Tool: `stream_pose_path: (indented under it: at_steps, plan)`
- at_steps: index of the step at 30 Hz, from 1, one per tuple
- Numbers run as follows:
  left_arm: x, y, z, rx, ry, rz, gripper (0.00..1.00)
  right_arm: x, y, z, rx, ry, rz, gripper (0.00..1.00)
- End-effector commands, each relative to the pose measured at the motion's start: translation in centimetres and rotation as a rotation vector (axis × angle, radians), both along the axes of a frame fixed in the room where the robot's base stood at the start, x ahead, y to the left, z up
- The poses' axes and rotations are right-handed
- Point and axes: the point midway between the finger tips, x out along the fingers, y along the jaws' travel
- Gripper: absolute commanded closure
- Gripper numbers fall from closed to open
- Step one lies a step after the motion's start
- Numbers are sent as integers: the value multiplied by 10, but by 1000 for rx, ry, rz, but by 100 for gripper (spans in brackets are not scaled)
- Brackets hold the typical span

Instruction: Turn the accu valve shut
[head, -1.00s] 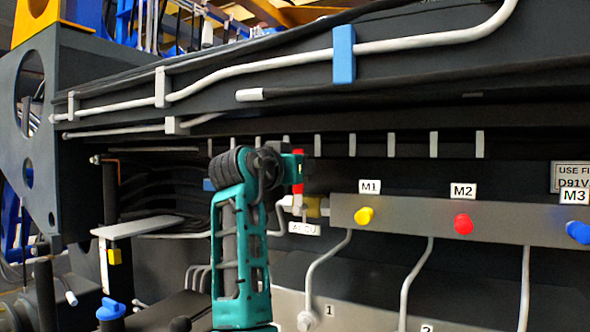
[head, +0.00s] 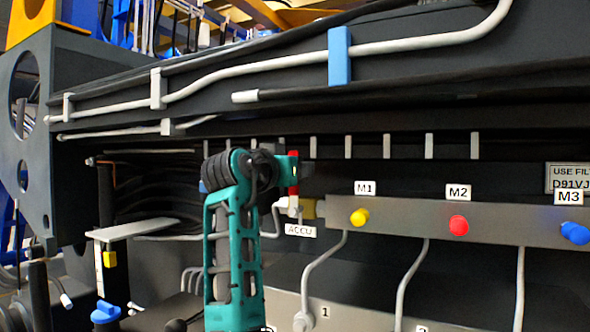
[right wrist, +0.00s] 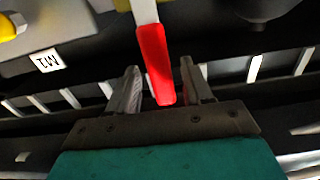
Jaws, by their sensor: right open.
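The accu valve has a red lever (head: 294,170) standing upright above a white and brass fitting (head: 309,208). The ACCU label (head: 300,231) is just below it. My right gripper (right wrist: 160,68) is open, with one finger on each side of the red lever (right wrist: 155,62) in the right wrist view. The lever's end lies between the fingers, with a gap visible on both sides. In the head view my teal right arm rises from the bottom and the fingers are mostly hidden behind its wrist. My left gripper is not in view.
A grey manifold bar (head: 400,220) with yellow (head: 359,217), red (head: 459,225) and blue (head: 575,233) caps runs right of the valve. Grey pipes (head: 320,268) drop below it. A dark beam with a long pipe (head: 270,66) passes above.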

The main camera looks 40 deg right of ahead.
Motion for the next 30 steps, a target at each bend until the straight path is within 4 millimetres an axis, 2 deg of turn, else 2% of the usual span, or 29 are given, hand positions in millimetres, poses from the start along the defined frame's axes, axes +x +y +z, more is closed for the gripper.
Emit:
stream_pose_path:
  at_steps: [15,21,30]
  plan:
    - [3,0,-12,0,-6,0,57,-39,95,-1,1,-2,3,50]
    - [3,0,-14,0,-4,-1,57,-46,111,0,-1,-1,0,50]
    - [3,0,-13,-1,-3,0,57,-47,112,0,0,-1,-1,50]
